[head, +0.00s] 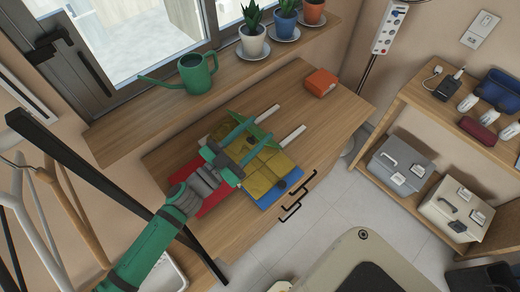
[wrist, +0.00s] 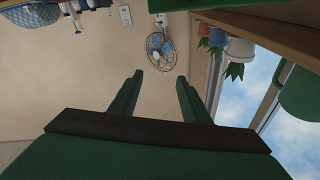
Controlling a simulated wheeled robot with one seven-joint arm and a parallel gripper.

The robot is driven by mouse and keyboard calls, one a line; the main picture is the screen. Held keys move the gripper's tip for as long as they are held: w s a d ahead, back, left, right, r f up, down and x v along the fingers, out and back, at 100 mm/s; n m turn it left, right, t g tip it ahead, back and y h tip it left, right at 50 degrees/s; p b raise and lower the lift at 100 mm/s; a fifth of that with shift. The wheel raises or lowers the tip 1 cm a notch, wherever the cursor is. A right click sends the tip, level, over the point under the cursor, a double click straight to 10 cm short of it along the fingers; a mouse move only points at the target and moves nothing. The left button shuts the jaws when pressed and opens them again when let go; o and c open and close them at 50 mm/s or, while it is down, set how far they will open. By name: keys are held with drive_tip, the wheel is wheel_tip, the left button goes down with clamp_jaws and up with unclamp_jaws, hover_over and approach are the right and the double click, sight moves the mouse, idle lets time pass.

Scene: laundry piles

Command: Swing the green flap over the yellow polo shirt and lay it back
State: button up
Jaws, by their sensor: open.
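The yellow polo shirt (head: 262,182) lies on a folding board on the wooden table, partly hidden by my arm. Parts of the green flap (head: 265,135) show between and beside my fingers at the shirt's far end; it looks raised. I cannot tell whether my fingers touch it. My gripper (head: 270,125) is open and reaches across the board from the left, its long green fingers apart. In the wrist view both fingers (wrist: 159,78) are apart with nothing visible held between them. A green edge (wrist: 228,20) at the top there may be the flap.
The board's red panel (head: 203,190) is left, its blue panel (head: 285,190) right. An orange box (head: 320,82) lies at the table's back right. The sill behind holds a green watering can (head: 192,73) and potted plants (head: 252,38). A dark pole (head: 95,178) stands at left.

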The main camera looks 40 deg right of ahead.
drive_tip(key=s+a+r, duration=0.3)
drive_tip(key=s+a, duration=0.1)
drive_tip(key=s, duration=0.3)
drive_tip(key=shift+a+r, duration=0.2)
drive_tip(key=shift+r, duration=0.05)
